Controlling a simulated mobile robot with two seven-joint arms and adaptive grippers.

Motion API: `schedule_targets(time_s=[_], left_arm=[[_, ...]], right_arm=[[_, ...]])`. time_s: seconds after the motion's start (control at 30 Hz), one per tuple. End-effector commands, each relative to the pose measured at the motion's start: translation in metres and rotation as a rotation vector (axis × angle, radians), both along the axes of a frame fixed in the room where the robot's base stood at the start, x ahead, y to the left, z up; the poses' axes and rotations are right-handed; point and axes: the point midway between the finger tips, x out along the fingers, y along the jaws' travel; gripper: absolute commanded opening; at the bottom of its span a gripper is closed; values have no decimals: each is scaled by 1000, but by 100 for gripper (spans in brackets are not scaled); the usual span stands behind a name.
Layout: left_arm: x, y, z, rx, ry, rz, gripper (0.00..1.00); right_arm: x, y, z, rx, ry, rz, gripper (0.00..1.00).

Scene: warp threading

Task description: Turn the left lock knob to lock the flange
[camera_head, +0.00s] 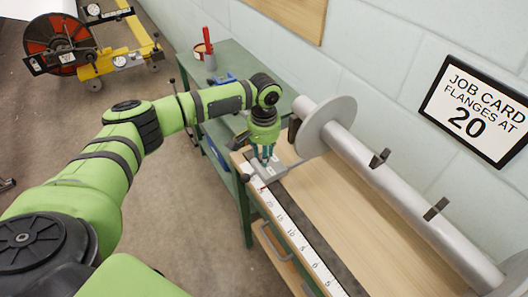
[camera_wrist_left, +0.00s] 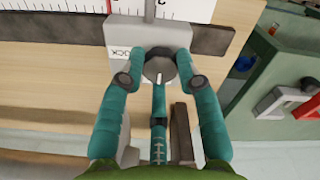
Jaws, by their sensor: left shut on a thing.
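My left gripper (camera_head: 264,158) reaches down to a grey lock block (camera_head: 272,171) at the far left end of the ruler. In the left wrist view its teal fingers (camera_wrist_left: 160,72) are closed around a dark grey knob (camera_wrist_left: 160,66) with a pale pointer line running roughly along the view's vertical. The knob sits on the light grey block (camera_wrist_left: 118,34), whose label is partly covered by a finger. The grey flange disc (camera_head: 340,112) stands upright on the beam (camera_head: 390,178), right of the gripper. My right gripper is out of view.
The numbered ruler (camera_head: 292,231) runs along the wooden bench (camera_head: 350,215) front edge. Two dark brackets stick up from the beam. A green cart (camera_head: 232,62) with a red-handled tool is behind. A job card (camera_head: 480,112) on the wall reads flanges at 20.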

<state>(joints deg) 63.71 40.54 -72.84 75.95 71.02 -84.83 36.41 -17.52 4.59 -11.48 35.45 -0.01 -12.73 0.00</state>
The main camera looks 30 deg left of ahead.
Motion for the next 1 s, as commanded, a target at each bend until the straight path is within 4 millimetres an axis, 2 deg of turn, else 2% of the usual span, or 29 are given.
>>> schedule_targets(time_s=[0.37, 0.7, 1.0], left_arm=[[1, 0, 4, -2, -2, -122, 1], [1, -2, 5, -4, -3, -418, 1], [1, -2, 4, -2, -5, -703, 1]], right_arm=[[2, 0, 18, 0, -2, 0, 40], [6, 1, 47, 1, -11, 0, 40], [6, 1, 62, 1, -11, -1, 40]])
